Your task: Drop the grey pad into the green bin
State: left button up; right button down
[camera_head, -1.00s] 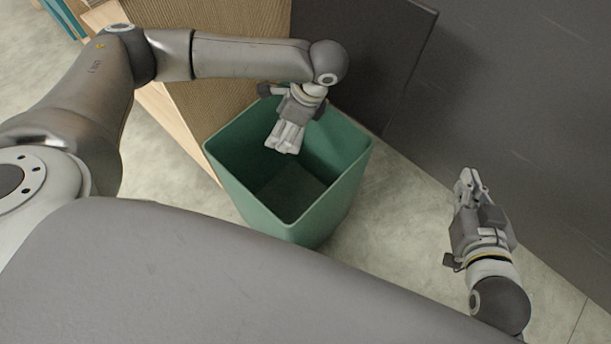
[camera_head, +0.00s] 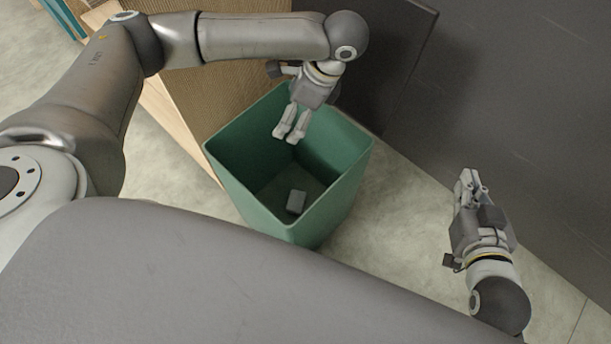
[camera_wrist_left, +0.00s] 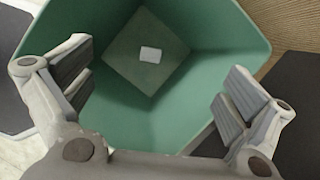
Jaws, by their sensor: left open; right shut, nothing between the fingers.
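The grey pad (camera_head: 296,201) lies at the bottom of the green bin (camera_head: 338,208). In the left wrist view the pad (camera_wrist_left: 150,55) shows as a small pale block on the floor of the bin (camera_wrist_left: 215,62). My left gripper (camera_head: 290,137) is open and empty above the bin's opening, apart from the pad. Its two fingers are spread wide in the left wrist view (camera_wrist_left: 160,95). My right gripper (camera_head: 467,178) is shut and empty, off to the right of the bin.
A wooden cabinet (camera_head: 240,52) stands behind and left of the bin. A dark panel (camera_head: 385,50) and a dark wall (camera_head: 520,110) are behind and to the right. Pale floor (camera_head: 400,215) is clear between the bin and my right gripper.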

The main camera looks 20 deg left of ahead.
pick_arm(q)
jog(key=v, duration=0.5)
jog(key=shift+d+r, duration=0.1)
jog(key=shift+r, duration=0.25)
